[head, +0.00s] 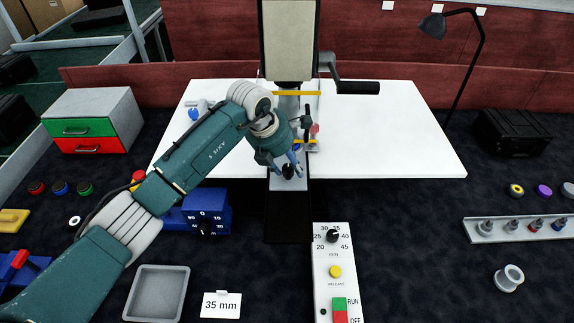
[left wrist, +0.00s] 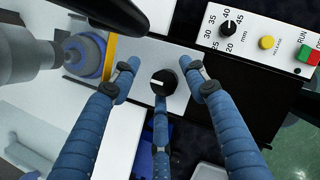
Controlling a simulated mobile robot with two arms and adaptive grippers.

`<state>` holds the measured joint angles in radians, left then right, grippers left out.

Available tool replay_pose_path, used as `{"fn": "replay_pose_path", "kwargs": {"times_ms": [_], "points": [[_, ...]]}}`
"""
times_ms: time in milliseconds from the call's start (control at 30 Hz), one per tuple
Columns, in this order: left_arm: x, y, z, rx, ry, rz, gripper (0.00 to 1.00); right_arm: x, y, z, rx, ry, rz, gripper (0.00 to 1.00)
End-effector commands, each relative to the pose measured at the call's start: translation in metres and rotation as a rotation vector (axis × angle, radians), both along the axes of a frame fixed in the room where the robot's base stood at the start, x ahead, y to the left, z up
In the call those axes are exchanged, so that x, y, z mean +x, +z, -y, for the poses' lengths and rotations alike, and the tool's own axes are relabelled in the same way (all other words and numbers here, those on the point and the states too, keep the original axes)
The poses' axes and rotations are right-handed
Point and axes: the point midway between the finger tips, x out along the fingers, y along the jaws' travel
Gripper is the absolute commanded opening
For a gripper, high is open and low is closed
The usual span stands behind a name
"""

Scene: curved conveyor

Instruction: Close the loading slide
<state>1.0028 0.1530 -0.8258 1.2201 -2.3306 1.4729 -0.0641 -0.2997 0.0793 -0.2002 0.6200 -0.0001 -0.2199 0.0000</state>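The loading slide is a light plate (head: 299,184) on a dark track in front of the machine at the table's middle. A round black knob (left wrist: 163,82) with a white line sits on the plate in the left wrist view; part of the knob also shows under my gripper in the head view. My left gripper (head: 289,168) is over the plate. In the left wrist view its blue fingers (left wrist: 162,70) are spread around the knob, with gaps visible between fingertips and knob. I cannot tell whether the third finger touches it. My right gripper is not in view.
A control panel (head: 335,272) with dial and buttons stands front right of the track. A blue dial box (head: 222,218) is left of it, below my arm. The machine column with a crank (head: 357,88) rises behind. The white table's right side (head: 400,140) is clear.

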Motion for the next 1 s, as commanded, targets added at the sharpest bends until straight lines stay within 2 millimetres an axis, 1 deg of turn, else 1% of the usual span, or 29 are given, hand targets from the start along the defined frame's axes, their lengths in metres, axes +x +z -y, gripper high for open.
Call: {"fn": "replay_pose_path", "kwargs": {"times_ms": [133, 233, 367, 500, 700, 833, 1000], "points": [[-0.001, 0.0, -0.002, 0.003, 0.002, -0.003, 0.44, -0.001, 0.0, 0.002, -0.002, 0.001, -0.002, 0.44], [-0.002, 0.007, -0.005, 0.004, 0.003, -0.001, 0.44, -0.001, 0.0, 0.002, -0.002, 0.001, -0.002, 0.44], [-0.007, 0.028, -0.011, 0.005, 0.002, 0.001, 0.44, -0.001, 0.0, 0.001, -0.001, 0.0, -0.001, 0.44], [-0.015, 0.057, -0.018, 0.004, 0.001, 0.002, 0.44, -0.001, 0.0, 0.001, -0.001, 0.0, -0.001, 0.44], [-0.026, 0.091, -0.026, 0.003, -0.001, 0.002, 0.44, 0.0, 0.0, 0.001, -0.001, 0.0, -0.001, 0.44], [-0.03, 0.104, -0.03, 0.002, -0.001, 0.0, 0.44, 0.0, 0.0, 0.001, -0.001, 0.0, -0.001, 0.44], [-0.032, 0.11, -0.031, 0.003, -0.002, -0.002, 0.44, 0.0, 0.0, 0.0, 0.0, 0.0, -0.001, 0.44]]}}
